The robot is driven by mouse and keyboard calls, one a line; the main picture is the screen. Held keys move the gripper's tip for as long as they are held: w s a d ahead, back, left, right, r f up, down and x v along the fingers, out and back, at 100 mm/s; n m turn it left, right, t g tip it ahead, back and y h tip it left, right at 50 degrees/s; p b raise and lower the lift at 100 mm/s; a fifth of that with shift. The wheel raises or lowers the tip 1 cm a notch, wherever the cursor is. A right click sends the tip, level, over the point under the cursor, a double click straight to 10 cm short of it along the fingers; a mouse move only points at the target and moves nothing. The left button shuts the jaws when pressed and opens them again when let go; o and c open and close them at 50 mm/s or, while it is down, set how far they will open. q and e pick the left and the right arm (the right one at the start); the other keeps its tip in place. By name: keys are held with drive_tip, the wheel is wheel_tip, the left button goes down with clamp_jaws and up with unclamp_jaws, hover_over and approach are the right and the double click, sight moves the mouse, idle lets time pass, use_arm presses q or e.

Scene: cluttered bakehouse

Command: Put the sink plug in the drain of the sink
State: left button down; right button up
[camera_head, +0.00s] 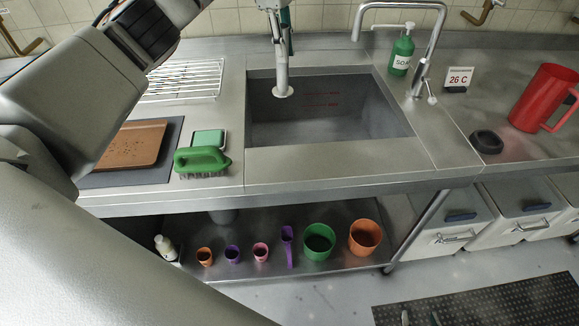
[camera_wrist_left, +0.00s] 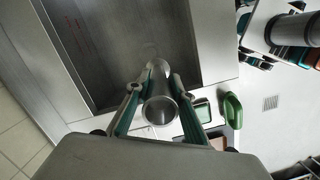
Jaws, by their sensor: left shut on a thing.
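The sink plug (camera_head: 282,65) is a tall grey tube with a wider round foot. My left gripper (camera_head: 281,14), at the top edge of the head view, is shut on its upper part. The plug hangs upright in the picture over the left back part of the sink (camera_head: 350,115). In the left wrist view, the teal fingers of the gripper (camera_wrist_left: 154,88) close on both sides of the plug (camera_wrist_left: 160,108), seen along its length. I cannot make out the drain in either view. My right gripper is not in view.
The tap (camera_head: 430,55) and green soap bottle (camera_head: 402,52) stand behind the sink's right side. A black ring-like object (camera_head: 486,142) and red jug (camera_head: 540,98) are on the right counter. A wire rack (camera_head: 185,80) and green brush (camera_head: 202,159) lie left.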

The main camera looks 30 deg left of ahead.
use_arm(q)
drive_tip(key=f+n, duration=0.1)
drive_tip(key=n, duration=0.4)
drive_tip(key=a+f+n+t+y, duration=0.1)
drive_tip(key=n, duration=0.5)
drive_tip(key=w+f+n, duration=0.1)
drive_tip(key=n, duration=0.4)
drive_tip(key=shift+a+f+n+t+y, duration=0.3)
drive_tip(key=shift+a+t, duration=0.1)
drive_tip(key=shift+a+f+n+y, duration=0.15)
drive_tip(key=shift+f+n, duration=0.05)
drive_tip(key=shift+n, duration=0.85)
drive_tip(key=shift+a+f+n+y, duration=0.1)
drive_tip(key=shift+f+n+y, duration=0.1)
drive_tip(key=shift+n, duration=0.85)
